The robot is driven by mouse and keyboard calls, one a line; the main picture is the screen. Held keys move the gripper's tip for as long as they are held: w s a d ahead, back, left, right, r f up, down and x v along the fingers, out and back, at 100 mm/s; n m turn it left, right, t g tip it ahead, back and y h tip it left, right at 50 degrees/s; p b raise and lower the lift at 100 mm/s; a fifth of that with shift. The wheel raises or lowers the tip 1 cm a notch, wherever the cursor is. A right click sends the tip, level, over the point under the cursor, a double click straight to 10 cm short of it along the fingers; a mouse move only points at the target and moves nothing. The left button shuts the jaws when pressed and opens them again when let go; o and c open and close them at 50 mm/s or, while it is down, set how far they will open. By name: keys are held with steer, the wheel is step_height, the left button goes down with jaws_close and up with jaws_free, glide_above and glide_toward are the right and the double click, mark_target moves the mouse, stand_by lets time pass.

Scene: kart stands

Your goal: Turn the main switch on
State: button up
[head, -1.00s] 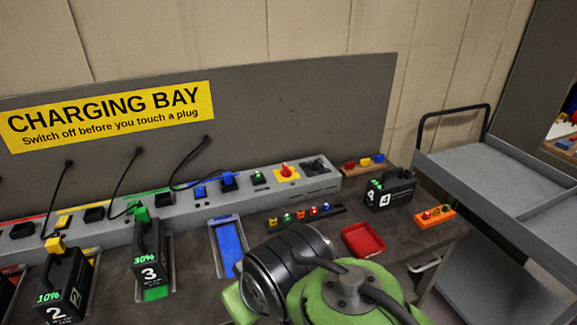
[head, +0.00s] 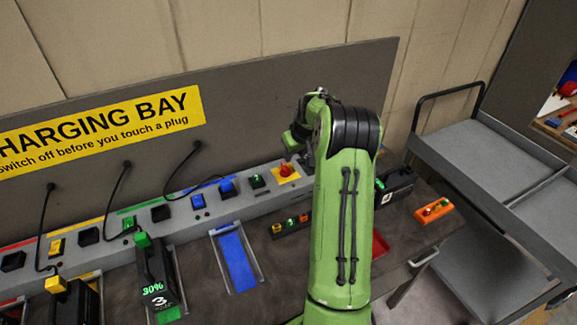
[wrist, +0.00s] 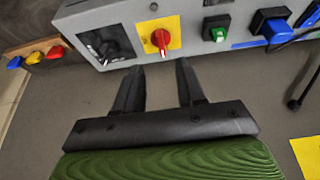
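The main switch, a red rotary knob (wrist: 160,40) on a yellow plate (wrist: 148,48), sits on the grey charging rail. In the wrist view its handle points roughly up and down the picture. In the head view the red knob (head: 286,170) is just left of my arm's end. My gripper (wrist: 157,68) is open and empty, its two black fingers apart. The knob lies just beyond the fingertips, between their lines, with no contact visible. In the head view my arm hides most of the gripper.
Beside the knob are a black panel (wrist: 106,46) and a small green switch (wrist: 217,34). A blue plug (wrist: 271,23) with its cable is farther right in the wrist view. Batteries (head: 155,280) stand along the bench. A grey trolley (head: 470,150) is at the right.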

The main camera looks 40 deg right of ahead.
mark_target(288, 170)
steer(key=x, duration=1.2)
steer(key=shift+w+p, duration=0.2)
steer(key=shift+p, duration=0.15)
steer(key=shift+s, duration=0.1)
steer(key=shift+c, duration=0.3)
jaws_close()
